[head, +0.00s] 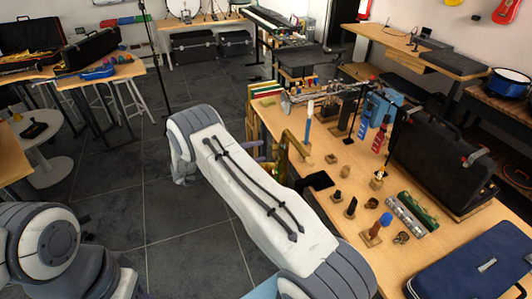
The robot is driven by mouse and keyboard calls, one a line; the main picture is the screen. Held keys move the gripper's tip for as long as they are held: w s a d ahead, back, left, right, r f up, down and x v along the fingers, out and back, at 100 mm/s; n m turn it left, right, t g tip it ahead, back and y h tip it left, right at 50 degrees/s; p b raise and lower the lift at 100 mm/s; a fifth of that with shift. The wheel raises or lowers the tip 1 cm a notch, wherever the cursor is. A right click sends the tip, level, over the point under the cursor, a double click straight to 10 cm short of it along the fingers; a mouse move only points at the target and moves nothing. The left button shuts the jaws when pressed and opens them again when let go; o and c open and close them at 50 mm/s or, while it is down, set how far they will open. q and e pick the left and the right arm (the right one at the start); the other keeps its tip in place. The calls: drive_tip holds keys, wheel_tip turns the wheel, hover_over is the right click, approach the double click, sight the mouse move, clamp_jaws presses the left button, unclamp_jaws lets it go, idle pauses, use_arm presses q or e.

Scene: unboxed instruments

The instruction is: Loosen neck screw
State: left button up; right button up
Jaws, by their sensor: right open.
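My right arm reaches over the near left edge of the wooden table (330,222). My right gripper (316,182) shows as a dark shape at that edge, partly hidden behind my arm; it is open, and I see nothing held in it. A long metallic instrument (322,93) lies toward the table's far end, well beyond the gripper. No neck screw can be made out at this size. My left gripper is out of view; only part of my left arm shows at the lower left.
Small stands and pegs crowd the table, with a blue-topped one (386,220) nearby. A black case (440,160) stands at the right, beside green and silver cylinders (412,212). A blue case (478,262) lies at the near right. Open floor (110,185) lies left.

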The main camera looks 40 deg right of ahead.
drive_tip(key=b+v, duration=0.1)
drive_tip(key=v, duration=0.5)
drive_tip(key=shift+a+b, duration=0.15)
drive_tip(key=shift+b, duration=0.25)
drive_tip(key=shift+w, duration=0.1)
